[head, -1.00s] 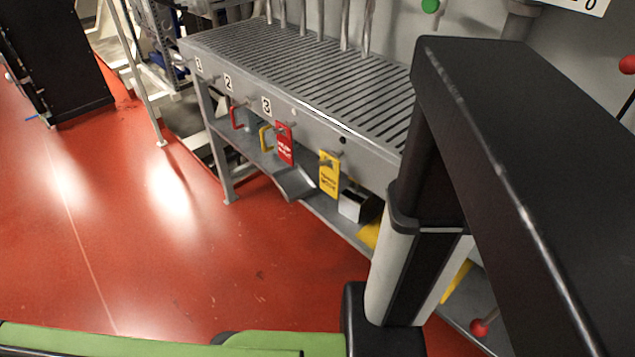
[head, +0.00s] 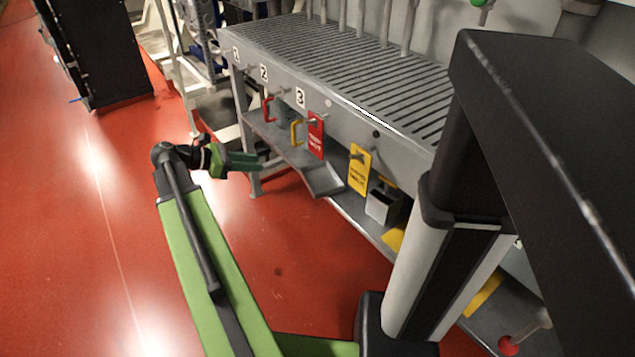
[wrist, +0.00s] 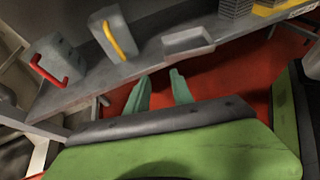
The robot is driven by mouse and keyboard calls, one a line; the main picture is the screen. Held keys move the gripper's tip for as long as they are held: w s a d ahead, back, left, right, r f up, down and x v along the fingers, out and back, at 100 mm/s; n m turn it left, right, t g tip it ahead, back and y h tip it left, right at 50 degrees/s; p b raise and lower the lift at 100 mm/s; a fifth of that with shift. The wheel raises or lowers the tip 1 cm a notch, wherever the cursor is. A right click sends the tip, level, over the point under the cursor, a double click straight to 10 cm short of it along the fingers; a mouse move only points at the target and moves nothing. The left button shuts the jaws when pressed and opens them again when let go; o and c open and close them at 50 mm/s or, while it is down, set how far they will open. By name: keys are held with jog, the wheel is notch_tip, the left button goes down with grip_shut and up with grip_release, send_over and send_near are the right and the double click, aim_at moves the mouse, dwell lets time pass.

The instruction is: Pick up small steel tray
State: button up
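The small steel tray (head: 322,180) is a shallow grey tray on the low shelf under the grey slatted bench, sticking out over the shelf's front edge. In the wrist view the tray (wrist: 187,43) lies at the top, ahead and a little right of the fingers. My gripper (head: 245,163) is left of the tray in the head view, out in front of the shelf. In the wrist view my gripper (wrist: 160,90) has its two green fingers apart with nothing between them. The fingers do not touch the tray.
Left of the tray are grey blocks with a red handle (wrist: 55,75) and a yellow handle (wrist: 120,40). A red tag (head: 316,135) and a yellow tag (head: 359,170) hang from the bench. A steel box (head: 383,205) stands right. The red floor (head: 130,230) is open.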

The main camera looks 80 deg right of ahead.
aim_at(321, 179)
jog(key=b+x, duration=0.2)
jog(key=x, duration=0.4)
jog(key=r+b+x, duration=0.1)
jog(key=b+x, duration=0.1)
jog(key=x, duration=0.4)
jog(key=s+b+x, duration=0.1)
jog(key=b+x, duration=0.1)
jog(key=x, duration=0.4)
jog(key=shift+s+a+b, duration=0.1)
jog(key=shift+s+b, duration=0.1)
jog(key=shift+b, duration=0.15)
jog(key=shift+s+r, duration=0.1)
jog(key=shift+r, duration=0.05)
grip_shut()
dwell(0.5)
